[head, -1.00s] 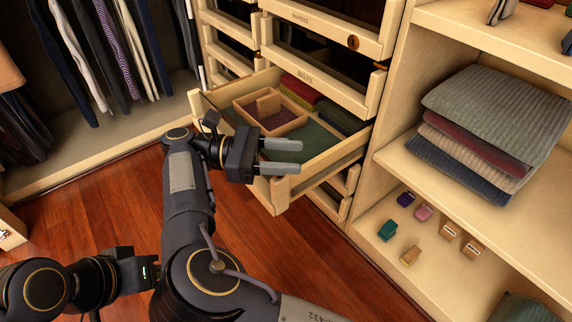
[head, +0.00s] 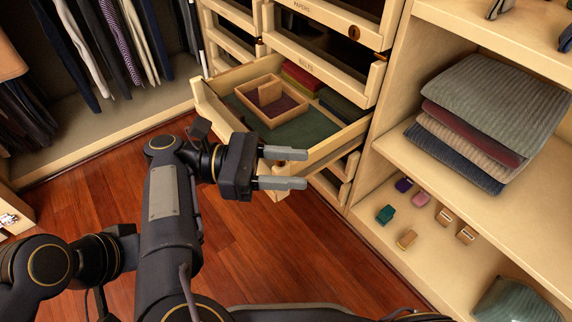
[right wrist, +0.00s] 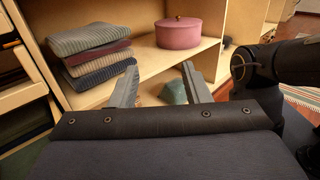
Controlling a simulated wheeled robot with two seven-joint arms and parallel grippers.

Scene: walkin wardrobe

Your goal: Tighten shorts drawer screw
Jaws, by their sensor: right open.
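An open drawer (head: 222,112) stands pulled out of the pale wood unit. Its front label is not readable, so I cannot tell if it is the shorts drawer. It holds green cloth (head: 300,130) and a wooden divided tray (head: 247,93). My right gripper (head: 300,169) is open and empty at the drawer's near right corner, its fingers overlapping the front in the picture. A small brown round part, perhaps a knob, shows between the fingers. No screw can be made out for sure. In the right wrist view the jaws (right wrist: 160,72) stand apart with nothing between them. My left gripper is not visible.
Folded clothes (head: 490,110) lie on the right shelf, with several small boxes (head: 443,217) below. A pink pot (right wrist: 179,33) shows in the right wrist view. Red wood floor (head: 300,250) is clear.

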